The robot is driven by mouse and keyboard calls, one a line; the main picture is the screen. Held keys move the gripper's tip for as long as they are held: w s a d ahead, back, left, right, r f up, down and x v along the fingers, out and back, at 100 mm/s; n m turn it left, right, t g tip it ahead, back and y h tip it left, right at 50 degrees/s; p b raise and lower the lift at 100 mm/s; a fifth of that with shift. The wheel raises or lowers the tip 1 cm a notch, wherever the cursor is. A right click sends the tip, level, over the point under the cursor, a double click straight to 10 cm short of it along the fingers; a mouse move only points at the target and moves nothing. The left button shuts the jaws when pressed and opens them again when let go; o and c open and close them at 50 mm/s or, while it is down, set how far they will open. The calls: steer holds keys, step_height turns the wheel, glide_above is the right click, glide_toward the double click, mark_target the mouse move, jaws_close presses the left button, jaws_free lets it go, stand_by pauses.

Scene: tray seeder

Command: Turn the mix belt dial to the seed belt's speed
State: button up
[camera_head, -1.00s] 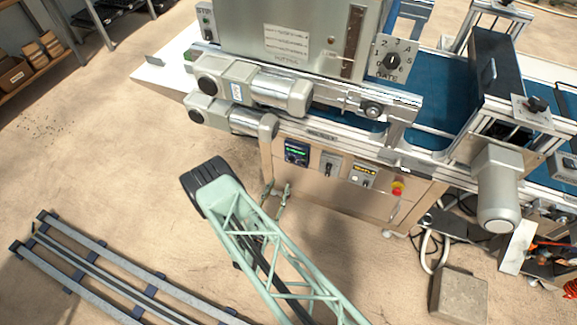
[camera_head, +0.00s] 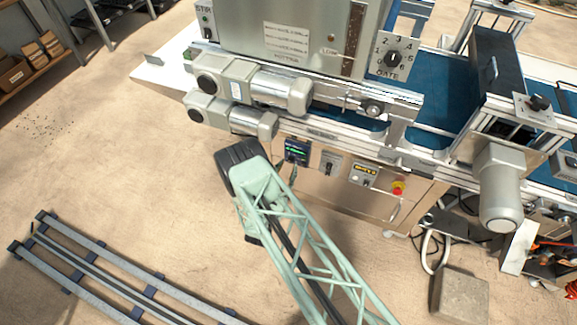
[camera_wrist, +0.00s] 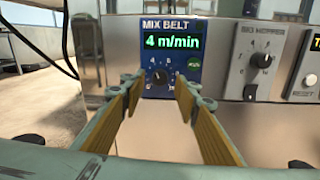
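The mix belt panel (camera_wrist: 150,55) is a blue box with a green display reading 4 m/min. Its small dark dial (camera_wrist: 158,77) sits below the display, with a green button (camera_wrist: 193,63) to its right. In the head view the panel (camera_head: 297,149) is on the front of the machine's beige cabinet. My gripper (camera_wrist: 160,88) is open, with its yellow-sided fingers left and right of the dial and apart from it. In the head view my arm hides most of the gripper. No seed belt speed can be read in these frames.
Right of the panel are a grey plate with a black knob (camera_wrist: 262,60) and a box with a yellow display (camera_head: 365,169). A red-and-yellow stop button (camera_head: 398,187) is farther right. Motors (camera_head: 250,122) overhang above. Grey rails (camera_head: 120,280) lie on the floor at left.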

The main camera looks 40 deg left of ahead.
steer(key=shift+x, duration=0.95)
steer(key=shift+c, duration=0.7)
steer(key=c, duration=0.7)
